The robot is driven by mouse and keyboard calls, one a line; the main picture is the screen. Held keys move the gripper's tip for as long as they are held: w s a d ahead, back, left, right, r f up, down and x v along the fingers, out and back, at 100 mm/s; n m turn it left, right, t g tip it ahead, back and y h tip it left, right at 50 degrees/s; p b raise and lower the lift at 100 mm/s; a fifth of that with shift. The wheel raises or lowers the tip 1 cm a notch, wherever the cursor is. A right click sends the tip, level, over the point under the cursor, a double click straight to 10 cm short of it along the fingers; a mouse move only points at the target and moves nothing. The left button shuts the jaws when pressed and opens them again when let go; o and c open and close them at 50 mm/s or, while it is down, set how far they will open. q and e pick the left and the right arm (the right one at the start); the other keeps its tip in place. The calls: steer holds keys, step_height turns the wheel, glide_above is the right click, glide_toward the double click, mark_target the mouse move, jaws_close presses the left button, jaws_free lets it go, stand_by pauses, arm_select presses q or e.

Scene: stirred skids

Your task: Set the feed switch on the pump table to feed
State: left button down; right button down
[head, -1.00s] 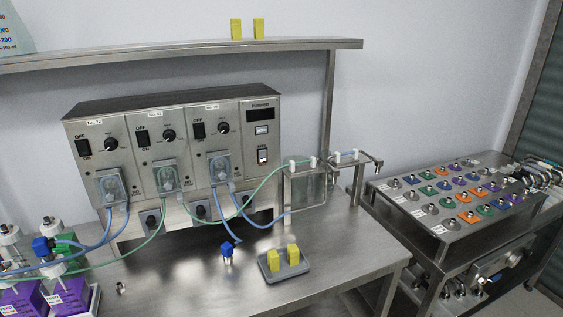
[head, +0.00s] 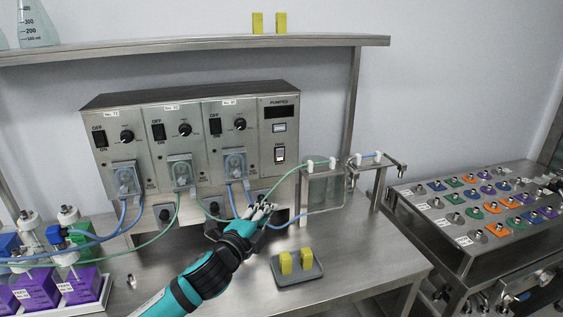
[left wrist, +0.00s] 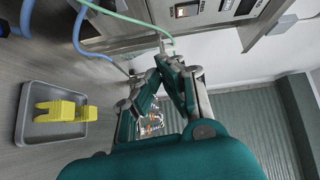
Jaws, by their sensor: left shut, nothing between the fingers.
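The pump unit (head: 190,140) stands at the back of the steel pump table (head: 345,265). A small rocker switch (head: 279,154), apparently the feed switch, sits low on its right-hand panel, under a white button and a dark display. Its position is too small to read. In the left wrist view the switch (left wrist: 187,10) is at the top edge with a reddish glow. My left gripper (head: 265,209) is shut and empty, in front of and below that panel, apart from the switch. The wrist view shows its closed fingertips (left wrist: 167,52) near a tube. My right gripper is not in view.
Green and blue tubes (head: 285,178) loop from the pump heads past my gripper to a clear vessel (head: 325,190). A grey tray (head: 300,274) with yellow blocks lies in front. Purple bottles (head: 85,285) stand left. A separate rack (head: 470,215) is at right.

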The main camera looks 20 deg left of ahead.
arm_select(q)
steer(key=r+m, duration=0.1)
steer(key=w+r+m, duration=0.1)
steer(key=r, duration=0.1)
steer(key=w+r+t+h, duration=0.1)
steer(key=shift+a+r+m, duration=0.35)
steer(key=shift+m, duration=0.05)
steer(key=p, duration=0.2)
glide_toward(280, 155)
steer(key=w+d, duration=0.3)
steer(key=d, duration=0.2)
steer(key=shift+w+a+r+p, duration=0.15)
steer(key=shift+w+a+p, duration=0.3)
steer(key=shift+w, duration=0.4)
steer(key=shift+w+a+r+p, duration=0.15)
steer(key=shift+w+a+p, duration=0.25)
steer(key=shift+w, duration=0.45)
steer(key=shift+a, duration=0.1)
